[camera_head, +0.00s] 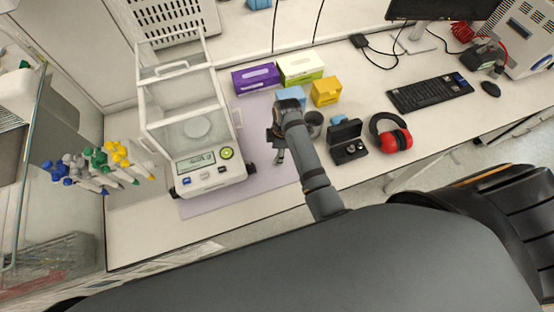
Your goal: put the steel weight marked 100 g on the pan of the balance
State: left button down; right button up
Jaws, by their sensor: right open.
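The balance (208,176) stands at the left of the bench, with a lit display and a clear draft shield around its round pan (197,128). The pan looks empty. An open black case (346,131) holds small round silvery pieces (351,149) that look like weights; no 100 g marking is readable. A grey metal cylinder (315,119) stands partly behind my right arm; I cannot tell what it is. My right gripper (279,155) is open, between the balance and the case, apart from both, with nothing visible in it. My left gripper is out of view.
Purple (256,78) and green-white (300,68) boxes, a yellow box (326,91) and a blue box (291,95) stand behind my gripper. Red earmuffs (391,133) lie right of the case. Pipettes (100,168) hang at left. The mat (222,200) before the balance is clear.

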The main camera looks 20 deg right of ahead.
jog(key=shift+s+a+f, duration=0.1)
jog(key=shift+f, duration=0.1)
jog(key=shift+f+p, duration=0.35)
jog(key=shift+p, duration=0.05)
notch_tip(320, 180, down, 4)
jog(key=shift+p, duration=0.55)
jog(key=shift+f, duration=0.3)
grip_shut()
